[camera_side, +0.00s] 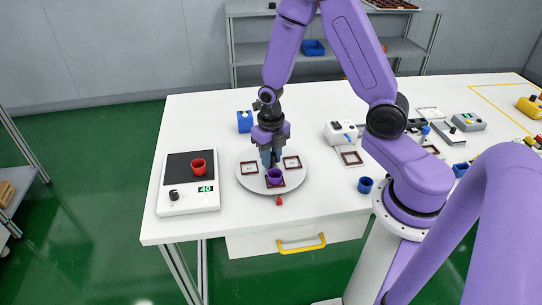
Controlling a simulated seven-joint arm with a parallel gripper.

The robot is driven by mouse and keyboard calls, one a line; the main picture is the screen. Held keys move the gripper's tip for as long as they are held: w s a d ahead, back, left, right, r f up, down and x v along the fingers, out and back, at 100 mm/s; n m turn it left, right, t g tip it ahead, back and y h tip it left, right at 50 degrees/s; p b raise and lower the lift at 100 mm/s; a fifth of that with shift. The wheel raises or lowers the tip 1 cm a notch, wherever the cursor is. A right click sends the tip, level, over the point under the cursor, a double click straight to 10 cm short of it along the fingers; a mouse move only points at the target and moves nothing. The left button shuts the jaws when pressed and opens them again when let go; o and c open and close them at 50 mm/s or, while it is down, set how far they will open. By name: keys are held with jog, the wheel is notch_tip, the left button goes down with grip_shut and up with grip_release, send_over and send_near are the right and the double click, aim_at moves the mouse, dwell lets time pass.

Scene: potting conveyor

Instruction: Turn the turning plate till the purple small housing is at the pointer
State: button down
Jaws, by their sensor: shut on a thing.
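The round grey turning plate (245,186) lies on the white table and bears several dark-framed square places. The purple small housing (275,177), a small cup, stands upright on the front place. The red pointer (279,201) is just outside the plate's front rim, close in front of the housing. My gripper (270,163) points down over the plate's middle, just behind the housing. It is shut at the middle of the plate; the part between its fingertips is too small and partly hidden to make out.
A white scale (207,203) with a red cup (198,166) stands left of the plate. A blue container (245,121) is behind, and a blue cup (365,185) is at right. A white device (340,132) stands behind right. A drawer with a yellow handle (302,245) is below.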

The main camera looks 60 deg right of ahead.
jog(key=c, duration=1.2)
grip_release()
jog(key=shift+o, duration=0.2)
notch_tip(320, 180, up, 18)
jog(key=shift+f, duration=0.25)
jog(key=s+a+m, duration=0.3)
jog(key=s+m, duration=0.7)
jog(key=s+a+f+m, duration=0.1)
jog(key=s+a+m, duration=0.3)
jog(key=s+m, duration=0.5)
jog(key=shift+s+a+m, duration=0.2)
jog(key=shift+s+m, duration=0.2)
jog(key=shift+s, duration=0.6)
